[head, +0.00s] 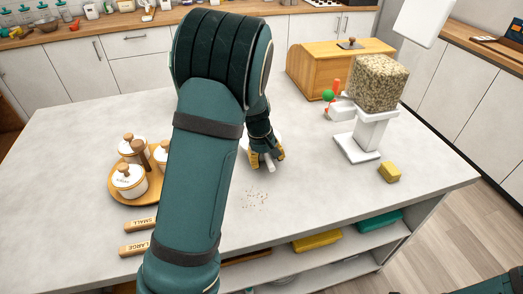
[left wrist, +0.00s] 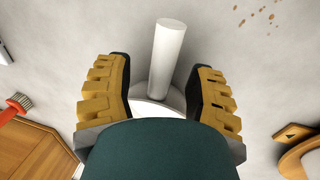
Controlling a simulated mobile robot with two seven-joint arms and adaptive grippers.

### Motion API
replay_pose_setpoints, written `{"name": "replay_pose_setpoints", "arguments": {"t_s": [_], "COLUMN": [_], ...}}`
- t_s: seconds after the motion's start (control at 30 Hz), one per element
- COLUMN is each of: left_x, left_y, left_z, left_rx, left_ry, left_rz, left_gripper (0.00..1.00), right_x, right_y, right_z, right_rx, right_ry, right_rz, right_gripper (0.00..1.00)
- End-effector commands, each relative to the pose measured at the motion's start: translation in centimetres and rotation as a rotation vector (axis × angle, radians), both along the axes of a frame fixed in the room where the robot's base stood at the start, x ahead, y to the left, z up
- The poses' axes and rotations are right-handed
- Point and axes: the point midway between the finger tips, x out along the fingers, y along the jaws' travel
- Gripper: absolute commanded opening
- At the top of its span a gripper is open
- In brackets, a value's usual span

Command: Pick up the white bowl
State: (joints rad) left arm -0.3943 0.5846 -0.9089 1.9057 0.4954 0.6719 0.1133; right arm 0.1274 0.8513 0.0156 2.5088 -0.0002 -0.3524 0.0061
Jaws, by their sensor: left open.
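My left gripper (head: 267,158) is open, low over the middle of the island counter, with yellow fingertips. In the left wrist view its two ridged fingers (left wrist: 158,92) stand either side of a white rod (left wrist: 168,50). The rod's near end meets a rounded white piece (left wrist: 153,107) that looks like part of the white bowl, mostly hidden behind the gripper. In the head view a little white (head: 247,142) shows beside the gripper, and the rod end (head: 269,165) sticks out between the fingertips. I cannot tell whether the fingers touch either. My right gripper is out of view.
Brown crumbs (head: 254,199) lie in front of the gripper. A wooden tray (head: 118,195) with white lidded jars is at left, near two labelled wooden pieces.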

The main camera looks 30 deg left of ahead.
Motion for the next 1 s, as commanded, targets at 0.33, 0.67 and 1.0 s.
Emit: {"name": "replay_pose_setpoints", "arguments": {"t_s": [0.33, 0.67, 1.0], "left_x": [0.0, 0.1, 0.1], "left_y": [0.0, 0.0, 0.0], "left_z": [0.0, 0.9, 7.2], "left_rx": [0.000, 0.000, 0.000], "left_ry": [0.000, -0.003, -0.005], "left_rz": [0.000, -0.001, -0.001], "left_gripper": [0.00, 0.00, 0.00], "right_x": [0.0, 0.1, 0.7], "right_y": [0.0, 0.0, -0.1], "right_z": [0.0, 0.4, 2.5], "right_rx": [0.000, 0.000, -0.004], "right_ry": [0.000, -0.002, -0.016], "right_rz": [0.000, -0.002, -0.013], "right_gripper": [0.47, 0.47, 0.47]}}
